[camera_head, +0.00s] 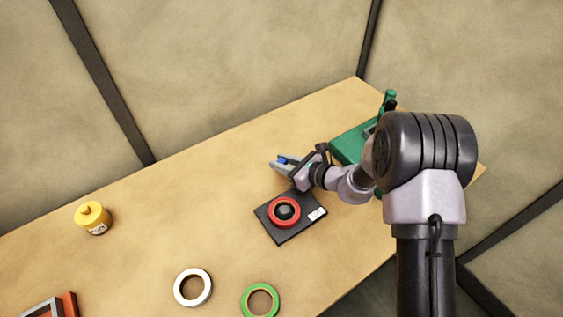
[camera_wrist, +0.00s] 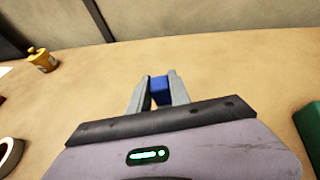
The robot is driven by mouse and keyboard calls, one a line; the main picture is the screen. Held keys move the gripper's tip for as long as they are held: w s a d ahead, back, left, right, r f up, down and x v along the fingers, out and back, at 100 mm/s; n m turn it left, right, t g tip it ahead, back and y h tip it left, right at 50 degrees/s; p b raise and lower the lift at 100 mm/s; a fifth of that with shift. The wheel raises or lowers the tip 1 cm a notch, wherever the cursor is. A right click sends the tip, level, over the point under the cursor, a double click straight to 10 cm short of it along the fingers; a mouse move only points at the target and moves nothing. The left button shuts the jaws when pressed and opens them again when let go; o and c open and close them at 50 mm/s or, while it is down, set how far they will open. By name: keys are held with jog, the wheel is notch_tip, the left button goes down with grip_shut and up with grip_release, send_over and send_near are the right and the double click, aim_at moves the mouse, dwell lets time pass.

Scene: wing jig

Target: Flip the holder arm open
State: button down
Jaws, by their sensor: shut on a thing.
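My gripper (camera_head: 280,164) is above the wooden table, behind the black plate in the head view. In the wrist view, its two grey fingers (camera_wrist: 160,80) are shut on a small blue piece (camera_wrist: 160,91), which also shows in the head view (camera_head: 282,158). Whether the blue piece belongs to a holder arm cannot be told. A green fixture (camera_head: 347,147) with an upright green post (camera_head: 390,96) stands at the right end of the table, partly hidden by my arm. The black plate (camera_head: 284,236) bears a red ring (camera_head: 273,213) around a dark hub and a white label.
A yellow jar (camera_head: 94,218) stands at the left of the table (camera_head: 150,240). A white ring (camera_head: 180,291) and a green ring (camera_head: 247,303) lie near the front. A red and grey item (camera_head: 68,304) is at the lower left. The table's middle is clear.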

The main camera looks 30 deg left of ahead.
jog(key=shift+f, duration=0.1)
jog(key=shift+w+d+f+m+t+h+b, duration=0.15)
jog(key=shift+w+m+t+h+b, duration=0.3)
jog(key=shift+m+t+b, duration=0.6)
jog(key=shift+w+d+r+m+t+h, duration=0.1)
jog(key=shift+w+d+m+t+h, duration=0.05)
jog(key=shift+w+m+t, duration=0.2)
jog(key=shift+w+d+r+m+t+h, duration=0.1)
jog(key=shift+w+m+t, duration=0.1)
jog(key=shift+m+t, duration=0.15)
jog(key=c, duration=1.2)
grip_release()
jog(key=p+v, duration=0.2)
jog(key=v, duration=1.5)
jog(key=shift+s+d+p, duration=0.15)
jog(key=shift+d+p, duration=0.05)
jog(key=shift+p, duration=0.1)
